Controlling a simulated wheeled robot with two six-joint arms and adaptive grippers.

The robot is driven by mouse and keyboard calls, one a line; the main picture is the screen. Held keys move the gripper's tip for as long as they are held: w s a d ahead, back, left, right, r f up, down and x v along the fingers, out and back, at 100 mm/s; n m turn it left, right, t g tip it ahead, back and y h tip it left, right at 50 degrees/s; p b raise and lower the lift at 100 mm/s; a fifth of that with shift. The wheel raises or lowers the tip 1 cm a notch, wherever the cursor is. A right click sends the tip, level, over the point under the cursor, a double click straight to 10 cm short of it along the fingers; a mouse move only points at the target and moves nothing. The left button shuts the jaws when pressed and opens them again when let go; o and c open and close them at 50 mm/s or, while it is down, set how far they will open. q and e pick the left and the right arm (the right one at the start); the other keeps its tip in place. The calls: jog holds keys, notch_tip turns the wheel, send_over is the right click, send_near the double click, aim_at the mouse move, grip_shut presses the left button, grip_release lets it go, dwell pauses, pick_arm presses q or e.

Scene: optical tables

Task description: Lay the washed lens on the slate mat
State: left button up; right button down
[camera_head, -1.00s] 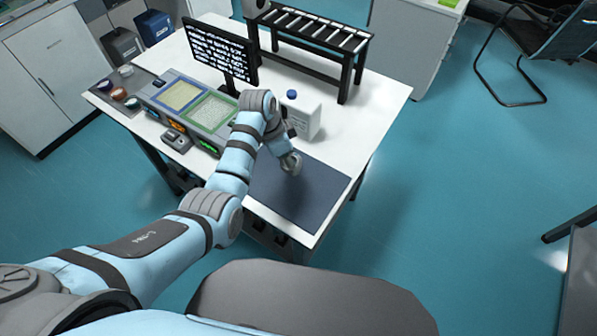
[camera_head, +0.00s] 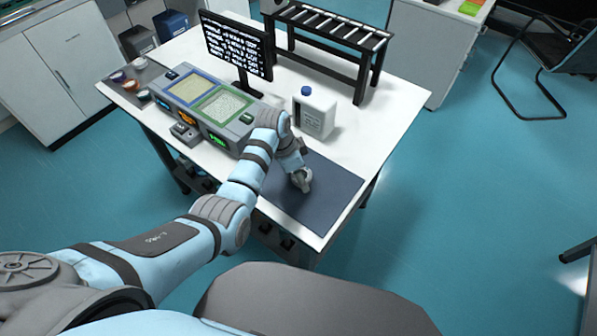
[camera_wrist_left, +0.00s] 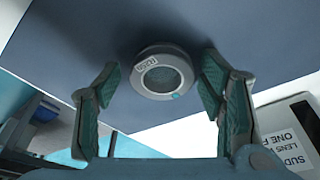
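The lens (camera_wrist_left: 162,76), a round glass disc in a pale grey ring with a small label, lies on the dark slate mat (camera_wrist_left: 255,30) in the left wrist view. My left gripper (camera_wrist_left: 160,80) is open, with one teal-padded finger on each side of the lens and a visible gap to both. In the head view my left gripper (camera_head: 301,182) is low over the middle of the slate mat (camera_head: 335,190) and hides the lens there. My right gripper is in neither view.
A white jug with a blue cap (camera_head: 314,112) stands just behind the mat. A console with blue- and green-framed trays (camera_head: 205,105) is to the left, a monitor (camera_head: 235,48) behind it. A black roller rack (camera_head: 330,35) stands at the back. The tabletop right of the jug is clear.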

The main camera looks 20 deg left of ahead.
pick_arm(q)
jog(key=shift+w, duration=0.2)
jog(key=shift+r, duration=0.1)
jog(key=p+v, duration=0.2)
jog(key=v, duration=1)
jog(key=shift+r+p, duration=0.2)
jog(key=shift+p, duration=0.2)
jog(key=shift+a, duration=0.1)
